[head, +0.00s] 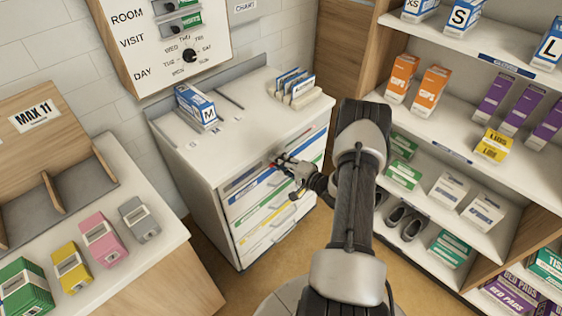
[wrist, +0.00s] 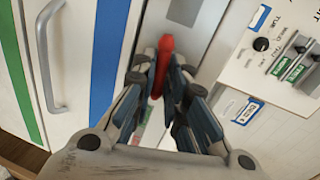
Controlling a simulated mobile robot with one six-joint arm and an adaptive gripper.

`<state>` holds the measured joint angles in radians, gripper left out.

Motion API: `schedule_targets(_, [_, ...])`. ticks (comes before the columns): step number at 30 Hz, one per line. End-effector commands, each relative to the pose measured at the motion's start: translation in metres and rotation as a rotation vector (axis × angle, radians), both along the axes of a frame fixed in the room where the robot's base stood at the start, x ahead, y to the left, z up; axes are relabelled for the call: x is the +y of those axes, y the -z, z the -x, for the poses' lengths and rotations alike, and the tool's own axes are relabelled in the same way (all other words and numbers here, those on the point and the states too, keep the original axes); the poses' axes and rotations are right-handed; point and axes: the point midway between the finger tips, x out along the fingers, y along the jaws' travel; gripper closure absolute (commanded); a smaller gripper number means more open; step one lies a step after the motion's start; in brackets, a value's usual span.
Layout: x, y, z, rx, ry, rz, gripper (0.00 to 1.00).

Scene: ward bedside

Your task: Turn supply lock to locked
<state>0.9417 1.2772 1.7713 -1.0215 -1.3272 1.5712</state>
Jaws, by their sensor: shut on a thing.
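The supply cabinet (head: 205,165) is white, with coloured stripes on its drawer fronts, and stands in the middle of the head view. The supply lock shows as a red handle (wrist: 165,48) in the wrist view, at the top of the cabinet front. My gripper (head: 279,162) is at the upper front of the cabinet. In the wrist view my gripper (wrist: 161,75) has its fingers closed around the red handle. The fingers hide the handle's lower part. I cannot read any lock marking.
A blue-and-white M box (head: 195,106) and a file holder (head: 298,94) stand on the cabinet top. Stocked shelves (head: 455,118) are at the right. A counter (head: 140,232) with coloured boxes is at the left. A dial board (head: 166,50) hangs behind.

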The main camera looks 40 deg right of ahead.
Motion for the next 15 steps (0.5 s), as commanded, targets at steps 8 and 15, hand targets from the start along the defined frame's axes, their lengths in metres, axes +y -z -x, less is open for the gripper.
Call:
schedule_targets(8, [-0.0011, 0.0032, 0.0014, 0.013, 0.004, -0.081, 1.00])
schedule_targets(15, [-0.0006, 0.0038, 0.0015, 0.014, 0.004, -0.097, 1.00])
